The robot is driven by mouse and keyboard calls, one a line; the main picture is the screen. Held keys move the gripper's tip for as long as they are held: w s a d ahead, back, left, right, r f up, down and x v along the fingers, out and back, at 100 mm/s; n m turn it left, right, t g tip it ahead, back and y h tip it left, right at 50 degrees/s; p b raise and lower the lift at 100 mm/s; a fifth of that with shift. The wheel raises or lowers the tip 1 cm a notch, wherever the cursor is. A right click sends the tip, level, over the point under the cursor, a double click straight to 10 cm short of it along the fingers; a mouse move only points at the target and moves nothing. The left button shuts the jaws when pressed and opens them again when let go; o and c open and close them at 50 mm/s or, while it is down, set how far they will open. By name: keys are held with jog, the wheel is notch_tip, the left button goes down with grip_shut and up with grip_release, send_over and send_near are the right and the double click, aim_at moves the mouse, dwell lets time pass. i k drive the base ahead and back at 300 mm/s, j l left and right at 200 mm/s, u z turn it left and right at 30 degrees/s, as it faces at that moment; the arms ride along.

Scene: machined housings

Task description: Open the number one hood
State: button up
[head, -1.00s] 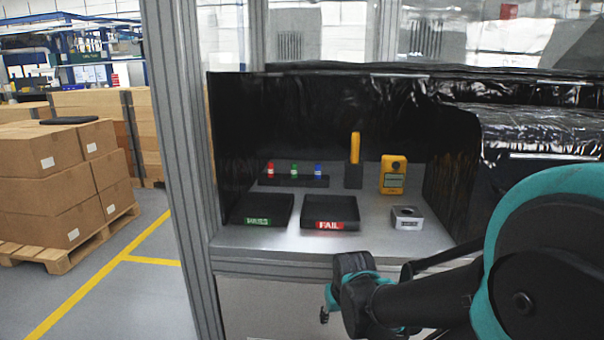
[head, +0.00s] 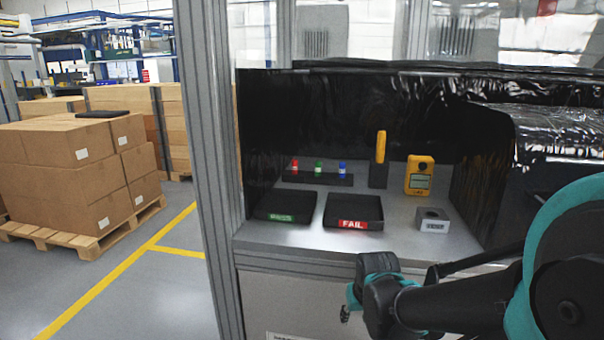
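A black-curtained enclosure (head: 310,105) stands over a grey bench; its front is open to me. I see no number on it, so I cannot tell which part is the number one hood. My gripper (head: 347,302) is low in front of the bench's front edge, apart from the things on the bench. It is small and partly hidden behind my wrist, and its fingers are not clear.
On the bench are a PASS-side tray with a green label (head: 286,206), a FAIL tray (head: 355,212), a yellow meter (head: 419,175), a grey block (head: 432,220), an upright yellow tool (head: 381,147) and small coloured bottles (head: 318,169). A metal post (head: 207,150) and stacked cartons (head: 70,170) stand left.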

aim_at(511, 159)
jog(key=k+j, duration=0.1)
jog(key=j, duration=0.15)
jog(key=i+j+z, duration=0.15)
jog(key=z, duration=0.8)
jog(key=l+z, duration=0.2)
jog(key=z, duration=0.15)
jog(key=i+l+z, duration=0.1)
jog(key=z, duration=0.3)
